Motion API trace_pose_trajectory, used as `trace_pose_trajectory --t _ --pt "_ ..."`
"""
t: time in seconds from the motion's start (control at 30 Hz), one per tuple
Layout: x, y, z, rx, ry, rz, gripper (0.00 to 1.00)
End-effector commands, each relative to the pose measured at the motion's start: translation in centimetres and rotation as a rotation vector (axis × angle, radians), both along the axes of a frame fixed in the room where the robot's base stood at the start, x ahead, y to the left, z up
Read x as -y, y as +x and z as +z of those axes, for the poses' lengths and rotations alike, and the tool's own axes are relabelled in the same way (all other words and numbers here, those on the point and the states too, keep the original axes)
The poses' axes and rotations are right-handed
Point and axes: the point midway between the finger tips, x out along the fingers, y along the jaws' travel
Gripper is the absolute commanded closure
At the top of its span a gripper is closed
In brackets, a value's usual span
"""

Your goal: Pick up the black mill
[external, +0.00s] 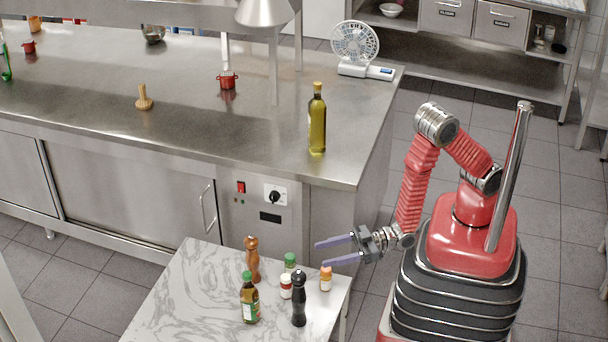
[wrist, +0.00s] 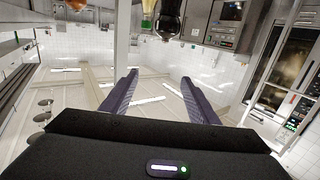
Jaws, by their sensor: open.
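The black mill (external: 299,300) stands upright near the front right part of a small marble-topped table (external: 185,290) in the external view. My gripper (external: 319,254) is open and empty, its two purple fingers pointing left. In the external picture it shows above the table's right side, above and to the right of the mill, apart from it. In the wrist view my open fingers (wrist: 158,76) have nothing between them. A dark rounded thing (wrist: 169,18) is cut off at the top edge there; I cannot tell for sure that it is the mill.
Close around the mill stand a red-and-white jar (external: 286,287), an orange-capped jar (external: 326,279), a green-capped jar (external: 290,262), a dark green bottle (external: 250,300) and a wooden mill (external: 253,261). A steel counter (external: 200,145) with an oil bottle (external: 317,122) stands behind. The table's left side is clear.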

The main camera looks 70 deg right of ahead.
Motion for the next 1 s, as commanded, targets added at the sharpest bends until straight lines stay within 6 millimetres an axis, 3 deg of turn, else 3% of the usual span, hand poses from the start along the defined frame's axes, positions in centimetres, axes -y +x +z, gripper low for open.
trace_pose_trajectory --t 0.03,0.6,0.77,1.0 --pt "0.0 0.0 -1.4 -0.004 -0.005 0.0 0.45" --pt "0.1 0.0 -13.8 -0.002 -0.004 -0.001 0.45" --pt "0.0 0.0 -16.0 -0.001 -0.002 -0.001 0.45" --pt "0.0 0.0 -16.4 0.001 0.0 -0.001 0.45"
